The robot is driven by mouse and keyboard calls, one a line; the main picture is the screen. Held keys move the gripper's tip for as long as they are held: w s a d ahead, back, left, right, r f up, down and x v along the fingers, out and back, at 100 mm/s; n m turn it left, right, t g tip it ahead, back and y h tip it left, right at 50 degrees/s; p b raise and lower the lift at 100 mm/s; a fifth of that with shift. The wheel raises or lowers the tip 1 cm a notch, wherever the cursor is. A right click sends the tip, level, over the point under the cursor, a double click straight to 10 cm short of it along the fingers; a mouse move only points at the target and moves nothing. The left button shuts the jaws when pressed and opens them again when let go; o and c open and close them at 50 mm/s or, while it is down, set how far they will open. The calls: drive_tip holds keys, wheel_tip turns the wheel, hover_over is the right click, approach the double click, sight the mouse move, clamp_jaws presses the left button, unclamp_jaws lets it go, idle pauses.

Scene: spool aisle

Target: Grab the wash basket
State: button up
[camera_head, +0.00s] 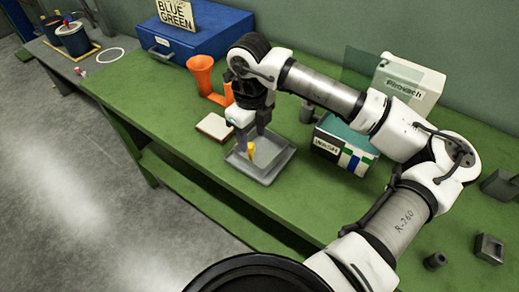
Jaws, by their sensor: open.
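A shallow grey metal tray (268,178) lies on the green bench. A small upright yellow piece (251,151) stands in it, perhaps the wash basket's handle; I cannot make out a basket body at this size. My gripper (252,141) points down over the tray, open, with its dark fingers close to the yellow piece. I cannot tell whether they touch it. A box marked "WASH" (326,146) with a teal top stands to the right, partly behind my arm.
An orange funnel-shaped holder (201,75) and a flat white-topped block (214,127) stand left of the tray. A blue case (196,40) is behind. A white box (408,88) stands at the back right. The bench's front left is clear.

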sight(250, 145)
drive_tip(key=f, duration=0.1)
drive_tip(key=f+p, duration=0.2)
drive_tip(key=f, duration=0.1)
drive_tip(key=shift+w+a, duration=0.2)
drive_tip(key=shift+a, duration=0.1)
drive_tip(key=shift+f, duration=0.6)
clamp_jaws()
